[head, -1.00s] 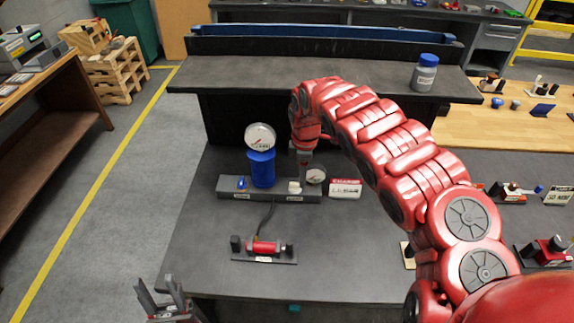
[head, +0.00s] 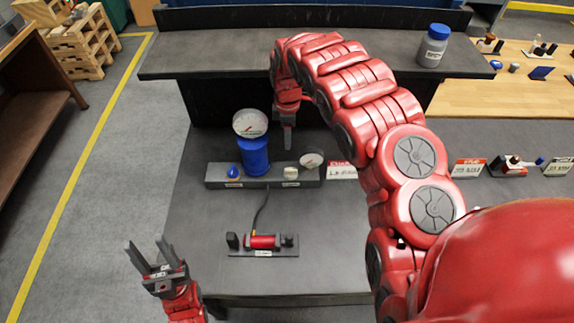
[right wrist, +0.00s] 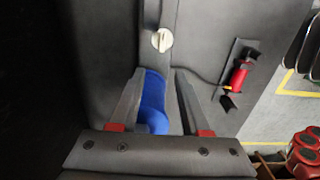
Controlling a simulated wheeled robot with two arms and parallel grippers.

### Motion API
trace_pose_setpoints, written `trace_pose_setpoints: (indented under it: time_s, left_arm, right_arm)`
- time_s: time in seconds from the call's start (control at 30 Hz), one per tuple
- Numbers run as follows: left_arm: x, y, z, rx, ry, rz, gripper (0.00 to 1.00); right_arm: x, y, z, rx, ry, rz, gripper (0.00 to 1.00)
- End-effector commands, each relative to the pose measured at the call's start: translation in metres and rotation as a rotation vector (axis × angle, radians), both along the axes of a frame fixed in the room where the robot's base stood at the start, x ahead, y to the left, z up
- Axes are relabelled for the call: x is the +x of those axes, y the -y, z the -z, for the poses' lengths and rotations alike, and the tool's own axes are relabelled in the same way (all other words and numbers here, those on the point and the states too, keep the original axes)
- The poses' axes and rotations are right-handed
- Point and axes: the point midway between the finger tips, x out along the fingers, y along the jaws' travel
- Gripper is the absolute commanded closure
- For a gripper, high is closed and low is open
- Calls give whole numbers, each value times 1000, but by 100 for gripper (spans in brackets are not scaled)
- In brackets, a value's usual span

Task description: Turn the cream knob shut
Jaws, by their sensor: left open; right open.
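The cream knob (head: 291,173) sits on the right part of a dark grey block (head: 264,183) on the bench. It also shows in the right wrist view (right wrist: 162,40), beyond the fingertips. My right gripper (head: 289,150) points down above and behind the knob, apart from it. My left gripper (head: 150,246) is open and empty, left of the bench's front edge.
The blue cylinder (head: 256,157) with a round gauge (head: 250,123) stands left of the knob. A red cylinder fixture (head: 263,242) lies in front. A raised shelf (head: 230,57) runs behind.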

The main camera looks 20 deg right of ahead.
Motion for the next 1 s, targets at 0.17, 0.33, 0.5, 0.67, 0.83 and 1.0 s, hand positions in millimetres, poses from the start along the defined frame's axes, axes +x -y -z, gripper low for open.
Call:
trace_pose_setpoints:
  time_s: [0.17,0.33,0.5,0.67,0.83,1.0]
  left_arm:
    - [0,0,13,0,0,0,50]
    - [0,0,26,0,0,0,50]
    - [0,0,61,0,0,0,50]
    - [0,0,65,0,0,0,50]
    - [0,0,43,0,0,0,50]
    - [0,0,37,0,0,0,50]
  right_arm:
    - [-2,-4,19,3,-2,-4,54]
    - [-3,-4,35,3,-4,-4,54]
    - [-3,-2,71,2,-5,-3,54]
    - [-5,-2,101,3,-9,-3,54]
    - [-4,-2,118,2,-6,-4,54]
    - [-3,-3,136,3,-5,-4,54]
